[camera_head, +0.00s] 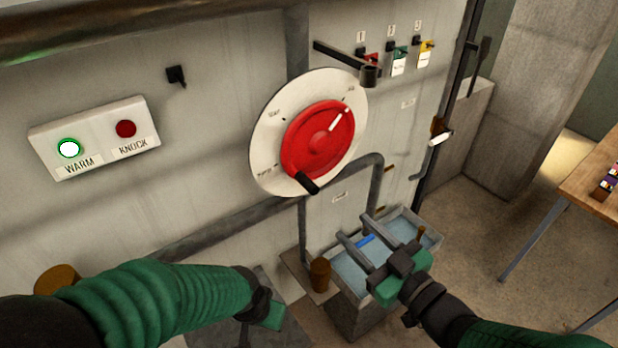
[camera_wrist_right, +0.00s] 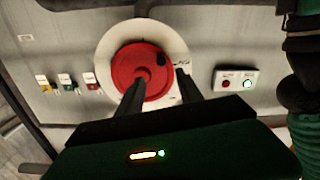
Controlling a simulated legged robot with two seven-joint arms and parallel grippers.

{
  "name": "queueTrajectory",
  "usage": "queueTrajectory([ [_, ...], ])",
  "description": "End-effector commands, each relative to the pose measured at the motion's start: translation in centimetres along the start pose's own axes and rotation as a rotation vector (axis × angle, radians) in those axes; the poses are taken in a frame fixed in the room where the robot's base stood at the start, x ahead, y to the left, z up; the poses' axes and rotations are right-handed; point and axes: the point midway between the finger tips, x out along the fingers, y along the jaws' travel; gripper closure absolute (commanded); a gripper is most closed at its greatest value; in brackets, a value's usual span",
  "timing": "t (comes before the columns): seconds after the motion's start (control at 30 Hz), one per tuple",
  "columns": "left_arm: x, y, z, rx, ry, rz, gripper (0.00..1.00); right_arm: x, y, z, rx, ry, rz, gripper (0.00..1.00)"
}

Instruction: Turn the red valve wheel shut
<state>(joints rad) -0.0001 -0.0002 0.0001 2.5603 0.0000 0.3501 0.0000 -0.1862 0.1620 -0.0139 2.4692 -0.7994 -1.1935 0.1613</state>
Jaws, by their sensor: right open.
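The red valve wheel (camera_head: 312,143) sits on a round pale dial plate (camera_head: 268,122) on the wall. Its white mark points to the upper right, and its black handle (camera_head: 307,183) sticks out at the lower left. My right gripper (camera_head: 354,226) is open and empty, below and to the right of the wheel, apart from it. In the right wrist view the red wheel (camera_wrist_right: 140,70) shows upside down beyond the open fingers (camera_wrist_right: 160,77). My left gripper (camera_head: 268,316) is low in the head view, left of the trough; its fingers cannot be made out.
A grey bracket arm (camera_head: 338,57) juts out above the dial. A water trough (camera_head: 352,308) stands below my right gripper. Pipes run behind the wheel. A panel (camera_head: 95,138) with a lit WARM button is at left. Several coloured tagged levers (camera_head: 400,55) are at upper right.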

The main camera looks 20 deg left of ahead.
Motion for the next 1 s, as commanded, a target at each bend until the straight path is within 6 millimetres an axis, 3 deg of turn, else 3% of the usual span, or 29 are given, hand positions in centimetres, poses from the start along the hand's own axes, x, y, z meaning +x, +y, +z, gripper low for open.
queueTrajectory([
  [0.17,-0.5,0.0,-0.1,0.0,0.0,0.0,0.64,2.9,0.0,-0.1,0.002,0.009,-0.012,0.57],
  [0.63,-2.6,0.0,-0.6,0.0,0.0,0.0,0.64,14.6,-0.1,-0.4,0.002,0.009,-0.007,0.57],
  [0.8,-2.9,0.0,-0.7,0.0,0.0,0.0,0.64,16.6,0.1,-0.2,0.001,0.009,-0.005,0.57],
  [1.0,-2.9,0.0,-0.7,0.0,0.0,0.0,0.64,16.9,0.1,-0.1,0.002,0.007,-0.004,0.57],
])
